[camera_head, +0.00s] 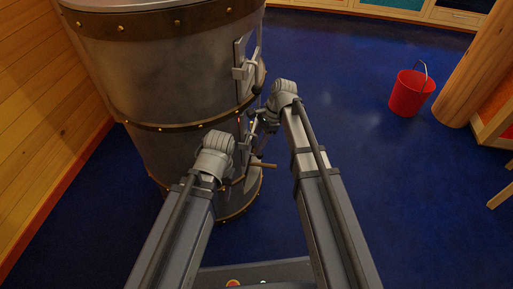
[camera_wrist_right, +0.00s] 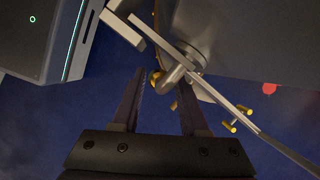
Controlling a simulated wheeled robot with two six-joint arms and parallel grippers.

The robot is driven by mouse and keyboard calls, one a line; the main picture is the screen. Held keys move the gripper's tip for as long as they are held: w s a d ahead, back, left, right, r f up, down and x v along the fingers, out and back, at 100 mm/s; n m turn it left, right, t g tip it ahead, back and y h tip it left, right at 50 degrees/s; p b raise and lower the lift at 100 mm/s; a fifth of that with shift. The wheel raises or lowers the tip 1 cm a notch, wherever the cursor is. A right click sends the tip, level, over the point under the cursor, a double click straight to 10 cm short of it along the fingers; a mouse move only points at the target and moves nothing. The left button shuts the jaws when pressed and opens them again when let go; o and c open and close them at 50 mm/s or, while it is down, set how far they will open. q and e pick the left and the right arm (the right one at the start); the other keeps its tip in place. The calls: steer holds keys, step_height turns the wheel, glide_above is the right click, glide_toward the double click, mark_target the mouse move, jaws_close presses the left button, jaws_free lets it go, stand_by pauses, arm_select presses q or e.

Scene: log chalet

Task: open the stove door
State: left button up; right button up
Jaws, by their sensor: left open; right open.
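The stove (camera_head: 175,75) is a large grey metal cylinder with studded brass bands, at the left of the head view. A framed, latched part (camera_head: 243,62) sits on its upper right side. A brown handle (camera_head: 262,165) sticks out low on the same side. My right gripper (camera_head: 256,128) is beside the stove's right side, partly hidden by its wrist. In the right wrist view, the open right gripper (camera_wrist_right: 160,88) points toward grey metal parts with a brass knob (camera_wrist_right: 156,79); contact is unclear. My left gripper (camera_head: 242,150) is close by, lower, mostly hidden behind its wrist.
A red bucket (camera_head: 407,93) stands on the blue floor (camera_head: 350,90) to the right, near a log post (camera_head: 478,75). A wooden wall (camera_head: 40,110) is left of the stove. Floor between stove and bucket is clear. My two grippers are close together.

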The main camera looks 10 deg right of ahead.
steer(key=shift+a+f, duration=0.1)
steer(key=shift+f, duration=0.1)
jaws_close()
stand_by(0.3)
stand_by(1.2)
